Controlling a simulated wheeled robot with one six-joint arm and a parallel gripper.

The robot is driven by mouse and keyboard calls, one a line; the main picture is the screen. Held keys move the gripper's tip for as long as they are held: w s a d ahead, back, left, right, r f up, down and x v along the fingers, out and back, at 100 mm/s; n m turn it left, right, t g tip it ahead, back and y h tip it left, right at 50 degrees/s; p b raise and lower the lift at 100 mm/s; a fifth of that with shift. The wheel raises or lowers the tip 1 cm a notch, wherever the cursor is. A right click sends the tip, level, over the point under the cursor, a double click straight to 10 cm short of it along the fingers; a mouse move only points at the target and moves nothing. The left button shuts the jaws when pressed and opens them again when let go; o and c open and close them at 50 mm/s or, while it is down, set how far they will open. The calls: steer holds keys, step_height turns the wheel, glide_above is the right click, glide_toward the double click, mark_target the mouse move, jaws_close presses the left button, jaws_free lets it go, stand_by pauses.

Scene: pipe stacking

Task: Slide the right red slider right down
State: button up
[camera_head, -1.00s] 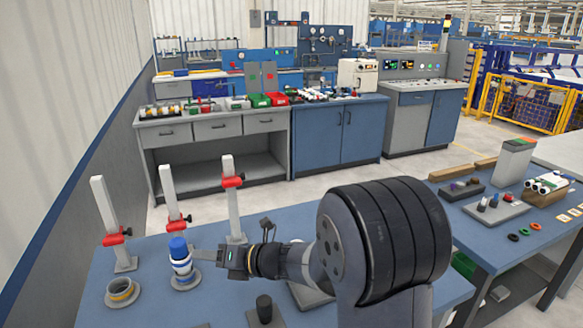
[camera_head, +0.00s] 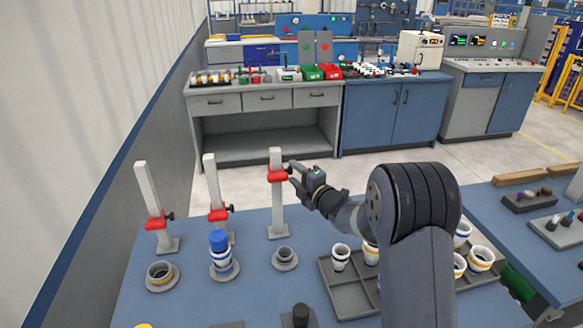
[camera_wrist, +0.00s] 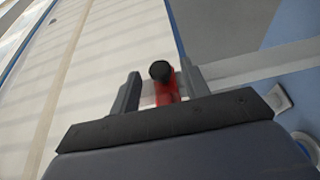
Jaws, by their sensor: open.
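The right red slider (camera_head: 278,175) sits high on the right white post (camera_head: 277,204). Its black knob shows in the wrist view (camera_wrist: 160,70), with the red slider body (camera_wrist: 167,92) behind it. My gripper (camera_head: 294,175) is at the right side of this slider, at its height. In the wrist view my gripper (camera_wrist: 162,80) is open, with one finger on each side of the knob. I cannot tell whether the fingers touch it. The middle red slider (camera_head: 219,214) and left red slider (camera_head: 156,222) sit lower on their posts.
Below the posts stand a left ring cup (camera_head: 160,276), a blue-capped pipe stack (camera_head: 220,254) and a small grey cup (camera_head: 285,258). A grey tray (camera_head: 345,295) with several striped pipes lies to the right. A dark cylinder (camera_head: 300,315) stands at the front.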

steer(key=shift+x, duration=1.5)
steer(key=shift+c, duration=0.5)
jaws_close()
